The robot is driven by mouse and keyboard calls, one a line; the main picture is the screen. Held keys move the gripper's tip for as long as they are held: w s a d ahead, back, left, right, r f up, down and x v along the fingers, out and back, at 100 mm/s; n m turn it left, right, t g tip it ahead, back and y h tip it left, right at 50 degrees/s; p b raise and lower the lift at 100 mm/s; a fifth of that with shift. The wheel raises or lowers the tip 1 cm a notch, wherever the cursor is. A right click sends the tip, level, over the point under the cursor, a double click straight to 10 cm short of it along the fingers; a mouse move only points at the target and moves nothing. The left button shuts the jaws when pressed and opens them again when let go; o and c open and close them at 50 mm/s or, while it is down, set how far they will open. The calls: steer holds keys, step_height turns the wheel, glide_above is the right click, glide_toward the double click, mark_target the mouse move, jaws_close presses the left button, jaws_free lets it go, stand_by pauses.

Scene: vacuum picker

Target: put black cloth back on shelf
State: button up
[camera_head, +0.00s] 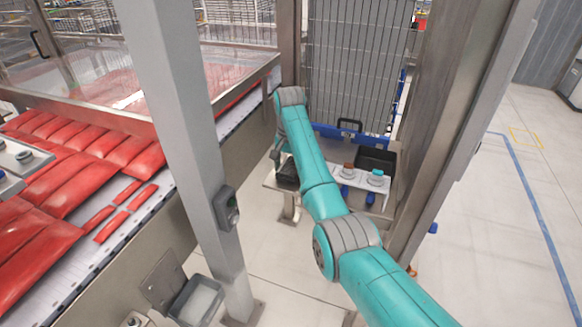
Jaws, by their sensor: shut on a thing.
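My teal arm reaches into the metal-framed bay, and my gripper (277,157) is at its far end, small and partly hidden by the arm. It is shut, pointing down over the left end of a low grey shelf (334,185). A dark thing (288,174) shows just below and beside the gripper, at the shelf's left end. It fits the black cloth, but it is too small to make out its folds or exactly where it touches the shelf.
On the shelf stand a brown-topped cup (347,170), a teal-topped cup (376,177) and a black tray (376,159). A grey post (187,130) stands left of my arm. Red packs (50,190) lie on the conveyor at left. A wire mesh panel (355,60) closes the back.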

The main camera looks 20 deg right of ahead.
steer(key=shift+f, duration=0.2)
steer(key=o, duration=0.8)
steer(key=shift+f, duration=0.1)
